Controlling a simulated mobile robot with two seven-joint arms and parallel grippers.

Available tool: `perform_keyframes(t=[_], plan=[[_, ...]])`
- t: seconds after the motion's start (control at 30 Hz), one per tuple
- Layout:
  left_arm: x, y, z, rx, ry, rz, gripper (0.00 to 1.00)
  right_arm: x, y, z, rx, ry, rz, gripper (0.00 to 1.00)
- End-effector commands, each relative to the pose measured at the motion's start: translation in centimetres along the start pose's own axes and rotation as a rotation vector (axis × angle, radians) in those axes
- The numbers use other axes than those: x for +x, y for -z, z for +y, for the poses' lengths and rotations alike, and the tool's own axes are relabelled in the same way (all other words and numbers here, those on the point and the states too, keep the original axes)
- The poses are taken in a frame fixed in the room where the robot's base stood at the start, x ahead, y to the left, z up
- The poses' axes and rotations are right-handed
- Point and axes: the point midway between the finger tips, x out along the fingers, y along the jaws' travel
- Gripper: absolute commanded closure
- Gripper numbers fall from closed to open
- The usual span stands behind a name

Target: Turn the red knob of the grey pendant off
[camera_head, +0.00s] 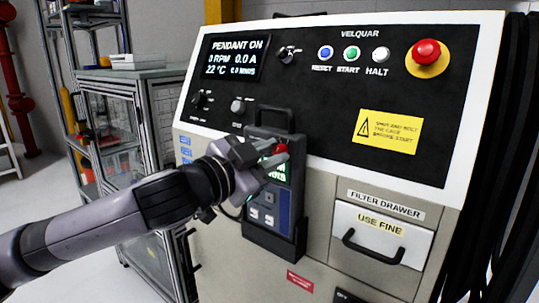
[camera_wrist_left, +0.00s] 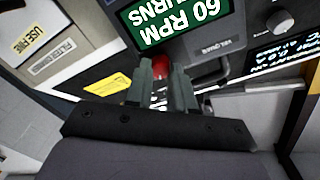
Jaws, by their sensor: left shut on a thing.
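The grey pendant (camera_head: 272,228) sits upright in a holder on the front of the machine. Its red knob (camera_head: 280,149) is at its top, and it also shows in the left wrist view (camera_wrist_left: 160,68). My left gripper (camera_head: 277,158) is shut on the red knob, one finger on each side of it. In the left wrist view the fingers partly hide the knob. The pendant's green screen (camera_wrist_left: 175,22) reads "60 RPM" there. The machine's display (camera_head: 235,57) reads "PENDANT ON", 0 RPM. My right gripper is not in view.
The machine panel (camera_head: 320,105) has a red stop button (camera_head: 426,52) and a row of small buttons at upper right. A filter drawer (camera_head: 380,238) with a black handle is right of the pendant. A glass-sided cabinet (camera_head: 112,120) stands at left.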

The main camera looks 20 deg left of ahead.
Motion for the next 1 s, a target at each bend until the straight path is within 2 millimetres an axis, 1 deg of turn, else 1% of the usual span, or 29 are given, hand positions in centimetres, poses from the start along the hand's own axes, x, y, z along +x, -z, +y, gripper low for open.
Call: perform_keyframes(t=[0.37,0.7,1.0], plan=[[0.0,-0.1,0.1,-0.317,0.008,0.01,1.0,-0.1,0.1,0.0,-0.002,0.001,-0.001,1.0],[0.0,0.0,0.0,-0.634,0.02,0.021,1.0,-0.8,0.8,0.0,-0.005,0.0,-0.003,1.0],[0.0,0.0,-0.1,-0.847,0.029,0.031,1.0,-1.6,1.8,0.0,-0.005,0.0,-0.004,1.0]])
